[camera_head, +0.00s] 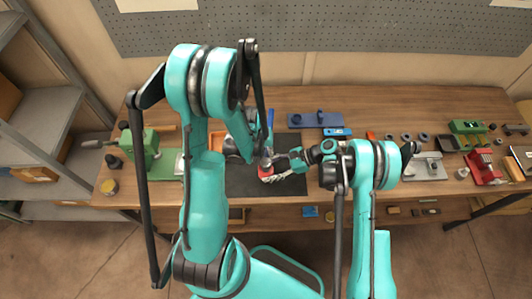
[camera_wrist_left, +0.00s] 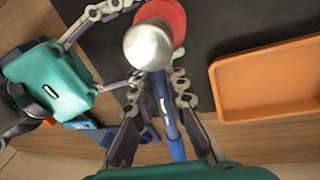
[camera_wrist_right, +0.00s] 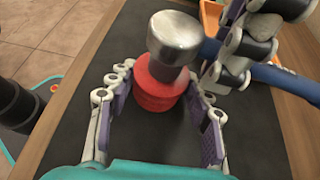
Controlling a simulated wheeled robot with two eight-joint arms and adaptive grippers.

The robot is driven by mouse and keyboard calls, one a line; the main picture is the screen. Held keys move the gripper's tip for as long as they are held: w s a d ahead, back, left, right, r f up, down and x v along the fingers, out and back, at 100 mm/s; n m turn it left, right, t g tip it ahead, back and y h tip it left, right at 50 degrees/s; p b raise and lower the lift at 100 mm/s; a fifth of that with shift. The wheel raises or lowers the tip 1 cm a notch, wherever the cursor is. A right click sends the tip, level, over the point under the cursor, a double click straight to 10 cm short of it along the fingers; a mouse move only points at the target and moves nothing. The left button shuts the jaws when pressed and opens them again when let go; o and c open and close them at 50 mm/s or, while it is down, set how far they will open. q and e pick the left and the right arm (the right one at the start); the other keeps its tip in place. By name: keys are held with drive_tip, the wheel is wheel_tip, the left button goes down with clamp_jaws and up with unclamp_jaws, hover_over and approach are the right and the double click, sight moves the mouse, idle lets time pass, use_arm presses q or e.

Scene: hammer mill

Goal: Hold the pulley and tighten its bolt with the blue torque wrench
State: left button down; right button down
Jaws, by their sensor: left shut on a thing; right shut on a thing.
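The red pulley (camera_head: 265,174) sits on the dark mat, and shows in the right wrist view (camera_wrist_right: 155,88). My right gripper (camera_wrist_right: 158,80) has its fingers on either side of it and is shut on it. The blue torque wrench (camera_head: 270,118) has a silver head (camera_wrist_right: 175,37) that stands over the top of the pulley and hides the bolt. My left gripper (camera_wrist_left: 158,90) is shut on the wrench's blue handle (camera_wrist_left: 170,118) just behind the head. I cannot tell whether the head is seated on the bolt.
An orange tray (camera_wrist_left: 270,82) lies close to the mat (camera_wrist_right: 110,135). Blue parts (camera_head: 308,120) stand behind on the bench. A green machine (camera_head: 143,148) is at the left; green (camera_head: 467,127) and red (camera_head: 484,168) devices and small parts are at the right.

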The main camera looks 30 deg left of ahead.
use_arm(q)
drive_tip(key=shift+d+m, duration=0.2)
drive_tip(key=shift+m, duration=0.3)
drive_tip(key=shift+w+d+v, duration=0.1)
drive_tip(key=shift+w+v, duration=0.05)
drive_tip(key=shift+v, duration=0.65)
drive_tip(key=shift+w+d+v, duration=0.1)
drive_tip(key=shift+w+v, duration=0.05)
drive_tip(key=shift+v, duration=0.65)
drive_tip(key=shift+w+d+v, duration=0.15)
drive_tip(key=shift+v, duration=0.7)
drive_tip(key=shift+r, duration=0.1)
use_arm(e)
drive_tip(key=c, duration=0.6)
unclamp_jaws()
